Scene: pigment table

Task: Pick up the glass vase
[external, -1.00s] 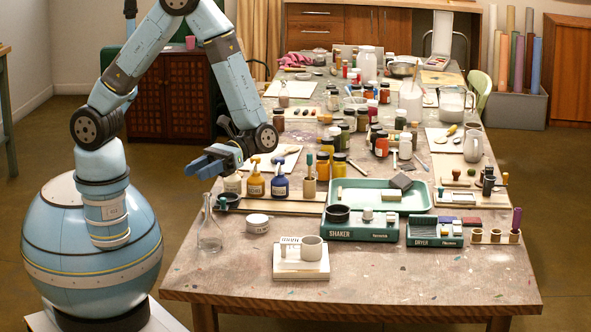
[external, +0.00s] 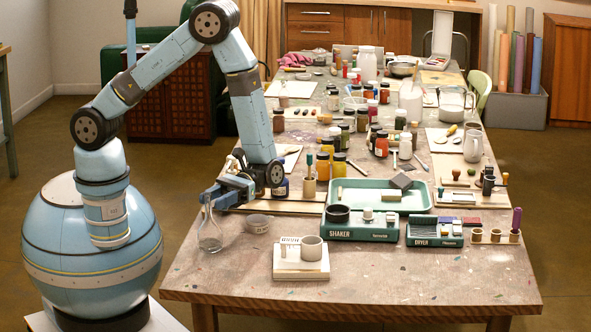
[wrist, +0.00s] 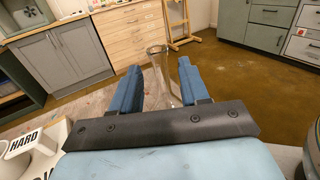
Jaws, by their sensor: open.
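The clear glass vase (external: 209,236) stands upright near the left front edge of the table, with a wide base and a narrow neck. In the wrist view, the vase's neck and rim (wrist: 157,50) show between the two blue fingers of my gripper (wrist: 160,82). The fingers are apart, with a visible gap on each side of the neck. The lower part of the vase is hidden behind the dark gripper bar in the wrist view.
A white block with a cup (external: 310,248) is further right, near the front. The table front left of centre is clear.

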